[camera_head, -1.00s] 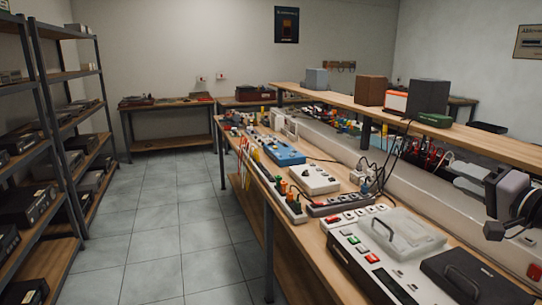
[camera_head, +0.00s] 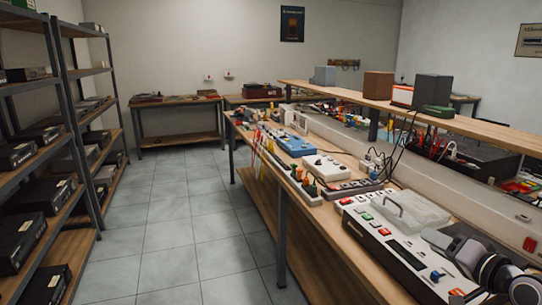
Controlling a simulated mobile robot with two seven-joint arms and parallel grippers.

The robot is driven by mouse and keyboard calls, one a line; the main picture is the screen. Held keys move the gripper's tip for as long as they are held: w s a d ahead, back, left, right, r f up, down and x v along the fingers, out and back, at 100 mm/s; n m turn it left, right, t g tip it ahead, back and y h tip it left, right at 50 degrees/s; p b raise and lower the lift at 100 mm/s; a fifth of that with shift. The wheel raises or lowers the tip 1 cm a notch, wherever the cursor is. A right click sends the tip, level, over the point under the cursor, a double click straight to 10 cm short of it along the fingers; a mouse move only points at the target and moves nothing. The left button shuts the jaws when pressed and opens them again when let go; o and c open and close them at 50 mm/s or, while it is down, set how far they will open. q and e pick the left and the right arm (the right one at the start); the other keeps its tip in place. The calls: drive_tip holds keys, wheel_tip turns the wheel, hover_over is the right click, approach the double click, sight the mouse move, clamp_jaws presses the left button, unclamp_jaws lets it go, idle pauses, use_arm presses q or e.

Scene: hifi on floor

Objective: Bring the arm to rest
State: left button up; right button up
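My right arm shows at the lower right of the head view, low over the near end of the bench. Its gripper (camera_head: 440,252) is grey and dark and overlaps the near end of the button panel. Its fingertips are hard to make out, so I cannot tell the opening, nor whether it touches the panel. I see nothing clearly held in it. My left gripper is not in view.
A long wooden bench (camera_head: 345,222) runs along the right with a raised shelf (camera_head: 455,122). A pale button panel (camera_head: 397,248) and a clear-lidded box (camera_head: 410,212) lie near the arm. Metal shelving (camera_head: 70,130) stands left. The tiled aisle (camera_head: 180,220) is clear.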

drive_tip(key=s+a+f+n+g+b, duration=0.1)
drive_tip(key=s+a+f, duration=0.25)
drive_tip(key=f, duration=0.35)
drive_tip(key=s+a+f+n+g+h, duration=0.1)
drive_tip(key=s+a+f+n, duration=0.2)
drive_tip(key=f, duration=0.4)
drive_tip(key=s+a+f+g+b, duration=0.1)
drive_tip(key=s+a+f, duration=0.2)
drive_tip(key=s+f, duration=0.3)
drive_tip(key=s+a+f+n, duration=0.2)
drive_tip(key=s+a+f, duration=0.2)
drive_tip(key=s, duration=0.3)
drive_tip(key=s+a+f+n+g, duration=0.1)
drive_tip(key=s+a+f+n, duration=0.2)
drive_tip(key=s+f, duration=0.4)
drive_tip(key=shift+a+g+b, duration=0.3)
drive_tip(key=shift+a+b, duration=0.05)
drive_tip(key=shift+a, duration=0.35)
drive_tip(key=shift+s+d, duration=0.1)
